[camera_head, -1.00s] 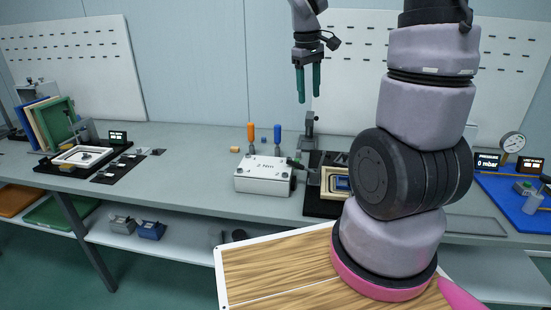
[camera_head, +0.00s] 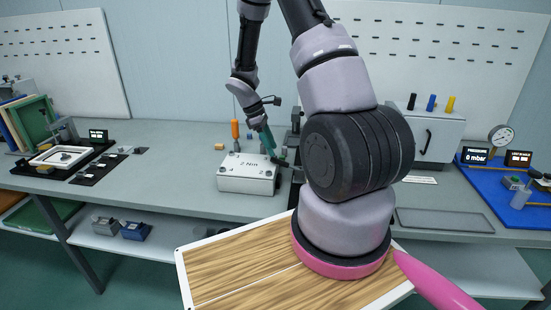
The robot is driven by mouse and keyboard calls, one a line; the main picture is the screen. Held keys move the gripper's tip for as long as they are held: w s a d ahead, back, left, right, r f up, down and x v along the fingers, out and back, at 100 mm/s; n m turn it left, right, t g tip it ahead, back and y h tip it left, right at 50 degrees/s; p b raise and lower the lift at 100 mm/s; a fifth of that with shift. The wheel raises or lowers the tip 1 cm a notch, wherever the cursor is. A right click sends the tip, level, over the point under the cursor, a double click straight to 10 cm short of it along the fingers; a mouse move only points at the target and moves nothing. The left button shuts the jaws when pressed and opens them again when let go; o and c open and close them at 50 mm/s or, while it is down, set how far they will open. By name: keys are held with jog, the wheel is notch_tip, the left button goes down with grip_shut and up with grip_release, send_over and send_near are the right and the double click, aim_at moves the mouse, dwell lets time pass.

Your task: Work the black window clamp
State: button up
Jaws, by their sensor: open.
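My gripper (camera_head: 277,157), with green fingers, is open and tilted down to the right. Its fingertips are by the right rear edge of the white box marked "2 Nm" (camera_head: 247,178), above the bench. I see nothing held between the fingers. I cannot make out the black window clamp. The spot right of the white box is hidden behind my arm's large black joint.
On the grey bench (camera_head: 150,135), a black board with a white-framed fixture (camera_head: 40,158) lies at the left. An orange-handled tool (camera_head: 235,130) stands behind the white box. A grey cabinet (camera_head: 445,140), round gauge (camera_head: 501,136) and blue mat (camera_head: 505,190) are at the right.

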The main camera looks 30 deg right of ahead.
aim_at(277, 159)
jog(key=x, duration=0.5)
jog(key=shift+s+f, duration=0.1)
jog(key=shift+f, duration=0.1)
jog(key=shift+d, duration=0.1)
grip_shut()
dwell(1.1)
